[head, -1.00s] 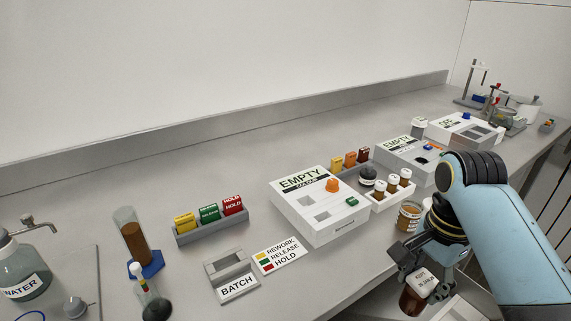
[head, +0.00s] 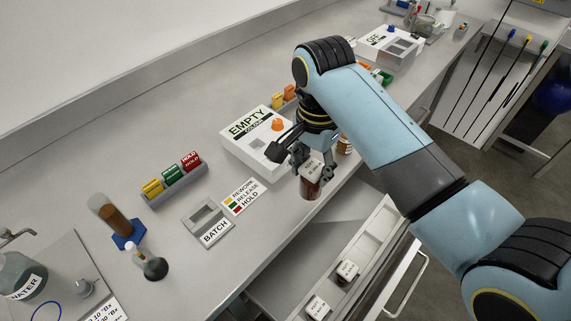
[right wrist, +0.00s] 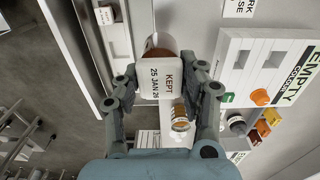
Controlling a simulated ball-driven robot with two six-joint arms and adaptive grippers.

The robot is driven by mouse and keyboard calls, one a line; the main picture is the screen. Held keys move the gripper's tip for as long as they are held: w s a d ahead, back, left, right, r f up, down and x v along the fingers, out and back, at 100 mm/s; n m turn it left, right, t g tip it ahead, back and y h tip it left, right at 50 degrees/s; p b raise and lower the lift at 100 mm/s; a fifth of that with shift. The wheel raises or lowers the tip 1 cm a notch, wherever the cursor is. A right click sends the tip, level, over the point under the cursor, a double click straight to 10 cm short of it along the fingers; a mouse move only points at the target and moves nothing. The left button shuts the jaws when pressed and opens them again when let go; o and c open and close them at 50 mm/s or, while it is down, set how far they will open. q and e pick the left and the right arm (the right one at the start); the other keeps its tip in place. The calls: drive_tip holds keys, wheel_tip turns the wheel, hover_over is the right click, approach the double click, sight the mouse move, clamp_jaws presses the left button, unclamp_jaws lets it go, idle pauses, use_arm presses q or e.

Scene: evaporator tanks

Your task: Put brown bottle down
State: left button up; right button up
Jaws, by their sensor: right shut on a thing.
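My right gripper (head: 312,162) is shut on the brown bottle (head: 310,187), which hangs upright below the fingers at the bench's front strip. In the right wrist view the gripper (right wrist: 165,88) has a finger on each side of the bottle. Its white cap label (right wrist: 161,80) reads "KEPT 25 JAN 26", and part of the brown body shows beyond it. I cannot tell whether the bottle's base touches the bench (head: 268,222). My left gripper is not in view.
A white "EMPTY" box (head: 236,147) stands behind the gripper. The BATCH holder (head: 198,218) and the REWORK/RELEASE/HOLD card (head: 241,194) lie to the left. Below the bench edge, an open drawer (head: 372,250) holds white-capped bottles (head: 347,270). Another brown jar (head: 344,144) stands right of the gripper.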

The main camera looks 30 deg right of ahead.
drive_tip(key=shift+w+a+f+p, duration=0.15)
drive_tip(key=shift+w+a+f, duration=0.35)
drive_tip(key=shift+f, duration=0.6)
drive_tip(key=shift+w+a+f+p, duration=0.1)
drive_tip(key=shift+w+a+f, duration=0.25)
drive_tip(key=shift+w+f, duration=0.55)
drive_tip(key=shift+w+a+f+p, duration=0.15)
drive_tip(key=shift+w+a+f, duration=0.25)
drive_tip(key=shift+f, duration=0.95)
drive_tip(key=o, duration=1.3)
drive_tip(key=shift+f, duration=0.15)
wheel_tip(320, 180, up, 12)
drive_tip(key=shift+r+b, duration=0.15)
drive_tip(key=shift+b, duration=0.25)
